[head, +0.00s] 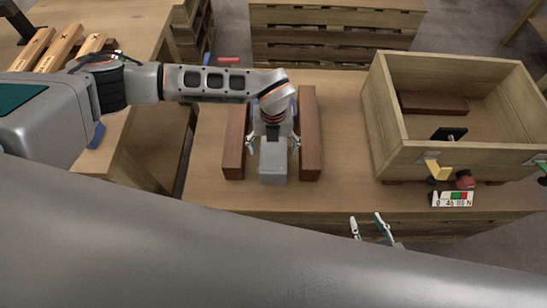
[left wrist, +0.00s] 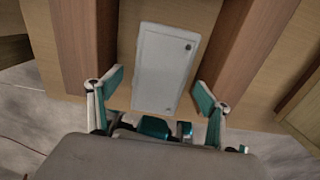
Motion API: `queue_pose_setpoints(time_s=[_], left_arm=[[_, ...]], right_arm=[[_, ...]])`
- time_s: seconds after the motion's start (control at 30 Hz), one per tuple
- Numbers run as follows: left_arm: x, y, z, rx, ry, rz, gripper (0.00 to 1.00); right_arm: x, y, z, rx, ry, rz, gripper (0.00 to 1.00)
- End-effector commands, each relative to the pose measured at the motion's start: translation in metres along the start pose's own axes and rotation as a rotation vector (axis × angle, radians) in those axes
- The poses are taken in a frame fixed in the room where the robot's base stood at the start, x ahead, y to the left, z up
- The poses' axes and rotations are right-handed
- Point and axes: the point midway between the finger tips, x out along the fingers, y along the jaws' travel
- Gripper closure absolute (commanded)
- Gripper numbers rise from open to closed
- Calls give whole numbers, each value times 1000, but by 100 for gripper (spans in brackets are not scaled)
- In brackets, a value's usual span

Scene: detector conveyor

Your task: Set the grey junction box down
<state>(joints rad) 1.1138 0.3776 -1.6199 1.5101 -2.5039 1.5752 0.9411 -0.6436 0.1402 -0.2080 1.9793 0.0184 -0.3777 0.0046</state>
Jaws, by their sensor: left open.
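The grey junction box (head: 272,163) lies between two brown wooden bars, the left bar (head: 235,142) and the right bar (head: 310,132), on the wooden table. In the left wrist view the box (left wrist: 165,68) shows as a pale grey rectangle between the same bars. My left gripper (head: 273,143) is over the box with its fingers spread wide. In the left wrist view the left gripper's green-padded fingertips (left wrist: 155,88) stand apart on either side of the box, with gaps. My right gripper (head: 371,226) shows only its fingertips, spread apart near the table's front edge.
A large wooden crate (head: 450,155) stands on the right, with a brown block (head: 433,102) and a dark item inside. A display sign (head: 453,199) and red button (head: 465,180) are at its front. A red-handled item (head: 228,60) lies behind. Pallets (head: 330,35) stand beyond the table.

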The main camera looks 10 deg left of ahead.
Motion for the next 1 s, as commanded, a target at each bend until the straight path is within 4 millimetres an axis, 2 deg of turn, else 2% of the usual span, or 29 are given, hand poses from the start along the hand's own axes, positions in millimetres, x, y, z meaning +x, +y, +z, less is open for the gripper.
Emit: queue_pose_setpoints(time_s=[0.23,0.5,0.53,0.83,1.0], left_arm=[[2,-1,0,2,-2,-2,22],[2,-1,0,1,-1,-2,92],[2,-1,0,1,-1,-2,97],[-3,-2,2,2,-3,-5,97],[-21,-2,2,2,-5,-6,97]], right_arm=[[0,2,-3,-2,5,2,60],[0,2,-4,-2,7,3,60],[0,2,-4,-1,7,3,60],[0,2,-5,-1,9,3,60],[-1,3,-9,1,13,3,60]])
